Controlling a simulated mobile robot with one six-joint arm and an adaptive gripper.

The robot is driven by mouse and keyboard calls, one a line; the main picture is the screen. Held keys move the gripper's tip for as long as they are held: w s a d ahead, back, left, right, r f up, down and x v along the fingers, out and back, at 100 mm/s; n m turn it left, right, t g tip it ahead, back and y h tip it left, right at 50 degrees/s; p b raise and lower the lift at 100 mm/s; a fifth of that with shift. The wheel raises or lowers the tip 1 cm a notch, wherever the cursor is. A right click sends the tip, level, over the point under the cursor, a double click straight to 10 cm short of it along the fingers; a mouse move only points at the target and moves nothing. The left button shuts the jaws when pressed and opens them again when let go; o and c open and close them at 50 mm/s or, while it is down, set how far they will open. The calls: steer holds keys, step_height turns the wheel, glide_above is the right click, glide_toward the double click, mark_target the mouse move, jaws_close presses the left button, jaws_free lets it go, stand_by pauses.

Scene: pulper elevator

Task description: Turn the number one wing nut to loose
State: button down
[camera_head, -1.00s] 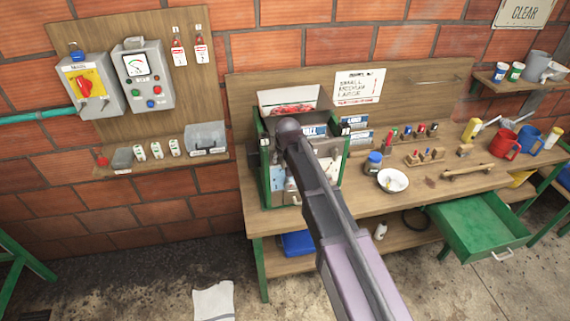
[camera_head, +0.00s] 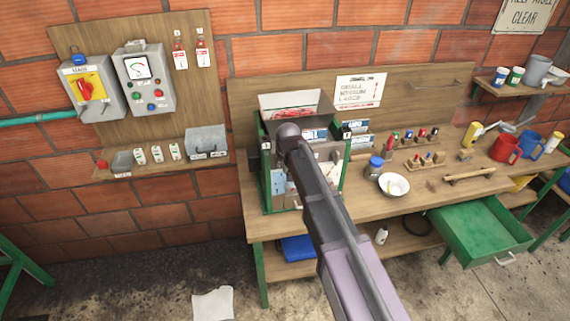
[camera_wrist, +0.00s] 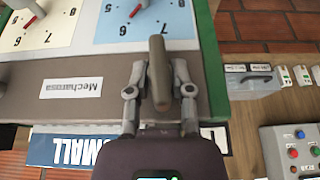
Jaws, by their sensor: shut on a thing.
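In the wrist view, a brownish-grey wing nut (camera_wrist: 158,62) stands at the edge of a green-and-grey machine panel. My gripper (camera_wrist: 160,80) has one finger on each side of it and is shut on it. A number marking this wing nut does not show. A white dial plate (camera_wrist: 38,28) and a pale blue dial plate (camera_wrist: 170,20), both with printed numbers and pointers, lie beside it. In the head view, the green-framed machine (camera_head: 267,185) stands on the bench, and my arm hides the gripper and the wing nut.
The wooden bench (camera_head: 420,205) holds a white bowl (camera_head: 394,185), a blue-lidded jar (camera_head: 375,167) and small tools right of the machine. A green drawer (camera_head: 480,228) hangs open. A control box (camera_head: 147,80) is on the wall board at left.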

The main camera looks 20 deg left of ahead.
steer(key=shift+h, duration=0.4)
steer(key=shift+a+f+n+t+h+b, duration=0.15)
steer(key=shift+n+t+h+b, duration=0.15)
steer(key=shift+t+h+b, duration=0.6)
steer(key=t+h+b, duration=0.2)
steer(key=h, duration=0.1)
steer(key=n+h+b, duration=0.1)
steer(key=b, duration=0.1)
steer(key=shift+a+f+t, duration=0.1)
steer(key=shift+f+t, duration=0.15)
steer(key=shift+t, duration=0.15)
steer(key=n+t+h+b, duration=0.1)
steer(key=t+h+b, duration=0.2)
steer(key=b, duration=0.5)
steer(key=shift+f+n+t+h, duration=0.1)
steer(key=shift+n+t+h, duration=0.3)
steer(key=shift+h, duration=0.4)
steer(key=t+h+b, duration=0.1)
steer(key=b, duration=0.1)
steer(key=shift+n+b, duration=0.3)
steer(key=shift+r+t+h+b, duration=0.2)
steer(key=shift+t+h+b, duration=0.1)
steer(key=shift+t+b, duration=0.25)
steer(key=shift+r, duration=0.15)
